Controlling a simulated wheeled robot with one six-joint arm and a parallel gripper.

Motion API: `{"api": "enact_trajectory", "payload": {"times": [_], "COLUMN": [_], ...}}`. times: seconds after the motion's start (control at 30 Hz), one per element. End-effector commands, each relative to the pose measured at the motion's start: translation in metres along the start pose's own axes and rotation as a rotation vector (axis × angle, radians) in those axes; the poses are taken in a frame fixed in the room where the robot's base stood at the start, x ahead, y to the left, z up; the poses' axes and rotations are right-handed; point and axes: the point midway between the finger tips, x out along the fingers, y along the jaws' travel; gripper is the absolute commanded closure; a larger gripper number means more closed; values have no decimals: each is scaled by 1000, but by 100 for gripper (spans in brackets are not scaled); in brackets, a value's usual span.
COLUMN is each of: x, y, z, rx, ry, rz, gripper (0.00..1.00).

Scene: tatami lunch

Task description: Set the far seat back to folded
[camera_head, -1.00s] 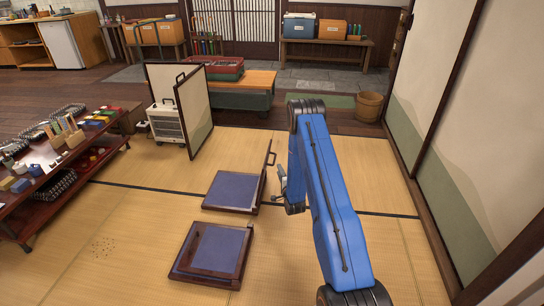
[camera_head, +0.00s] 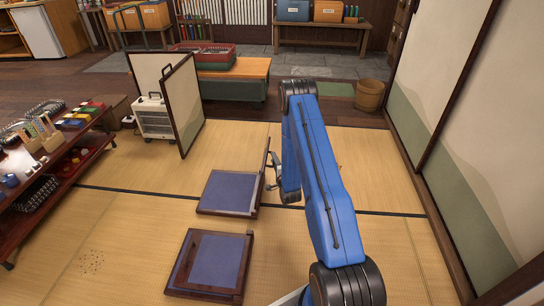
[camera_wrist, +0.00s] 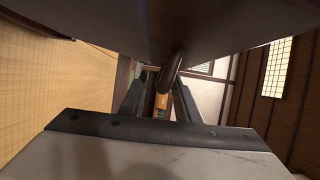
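The far seat (camera_head: 229,192) is a dark wood frame with a blue-purple cushion on the tatami. Its back (camera_head: 264,172) stands upright along the seat's right edge, seen nearly edge-on in the head view. My gripper (camera_head: 274,186) is just to the right of the back, close to it; the head view does not show whether they touch. In the wrist view, the fingers (camera_wrist: 157,103) are apart, with a dark rounded bar (camera_wrist: 171,70) in front of the gap between them. I cannot tell how deep the bar lies. A large dark surface fills the top of that view.
The near seat (camera_head: 209,262) lies flat on the tatami in front of the far seat. A folding screen (camera_head: 187,105) and a white heater (camera_head: 153,120) stand behind. A low shelf (camera_head: 84,156) is at left, a wall at right. The tatami left of the seats is clear.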

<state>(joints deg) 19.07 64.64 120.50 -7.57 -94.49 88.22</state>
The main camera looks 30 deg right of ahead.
Motion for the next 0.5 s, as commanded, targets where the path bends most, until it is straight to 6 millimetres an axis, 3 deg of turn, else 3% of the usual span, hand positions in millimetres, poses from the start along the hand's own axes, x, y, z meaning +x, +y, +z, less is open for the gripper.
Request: {"api": "enact_trajectory", "payload": {"times": [0.4,0.5], "x": [-2,-2], "y": [0,0], "z": [0,0], "rx": [0,0], "ry": [0,0], "rz": [0,0], "gripper": [71,92]}}
